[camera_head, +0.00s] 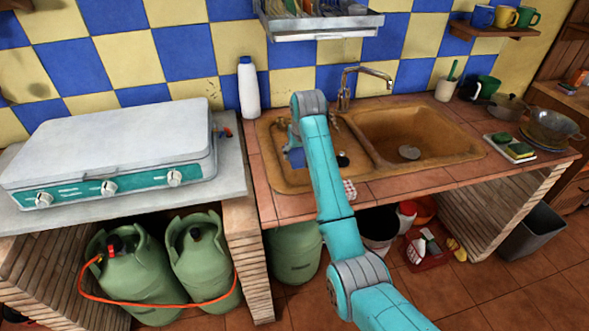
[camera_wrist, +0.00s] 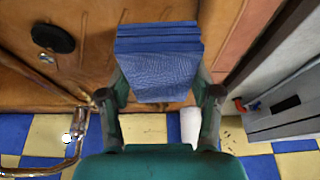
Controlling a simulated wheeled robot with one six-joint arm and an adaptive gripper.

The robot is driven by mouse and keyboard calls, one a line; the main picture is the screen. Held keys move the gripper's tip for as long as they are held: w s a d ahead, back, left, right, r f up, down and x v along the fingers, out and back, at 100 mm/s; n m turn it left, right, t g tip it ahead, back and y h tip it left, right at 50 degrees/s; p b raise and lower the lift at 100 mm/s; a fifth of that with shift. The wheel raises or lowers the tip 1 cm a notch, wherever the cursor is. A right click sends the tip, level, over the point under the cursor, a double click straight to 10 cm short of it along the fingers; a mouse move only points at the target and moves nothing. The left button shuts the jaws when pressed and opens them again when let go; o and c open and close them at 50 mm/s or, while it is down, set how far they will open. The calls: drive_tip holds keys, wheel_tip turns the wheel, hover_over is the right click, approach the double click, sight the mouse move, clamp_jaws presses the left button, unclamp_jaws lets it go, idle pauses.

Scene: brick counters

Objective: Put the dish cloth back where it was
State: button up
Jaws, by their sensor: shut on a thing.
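The dish cloth is a blue folded cloth (camera_wrist: 162,75), with several stacked layers showing. It sits between the two fingers of my gripper (camera_wrist: 161,92) in the wrist view. In the head view a small part of the blue cloth (camera_head: 295,158) shows over the left sink basin. My gripper (camera_head: 292,143) is shut on it there, partly hidden behind my arm. I cannot tell whether the cloth touches the basin.
A double brown sink (camera_head: 425,129) has a tap (camera_head: 345,95) behind it. A white bottle (camera_head: 249,88) stands left of the tap, beside a stove (camera_head: 115,150). A checked cloth (camera_head: 349,190) hangs at the front edge. Sponges (camera_head: 513,147) and a bowl (camera_head: 550,128) are right.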

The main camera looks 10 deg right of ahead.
sight(297, 172)
drive_tip(key=shift+d+f, duration=0.1)
drive_tip(key=shift+f, duration=3.15)
drive_tip(key=shift+f, duration=0.15)
drive_tip(key=o, duration=1.1)
drive_tip(key=v, duration=1.2)
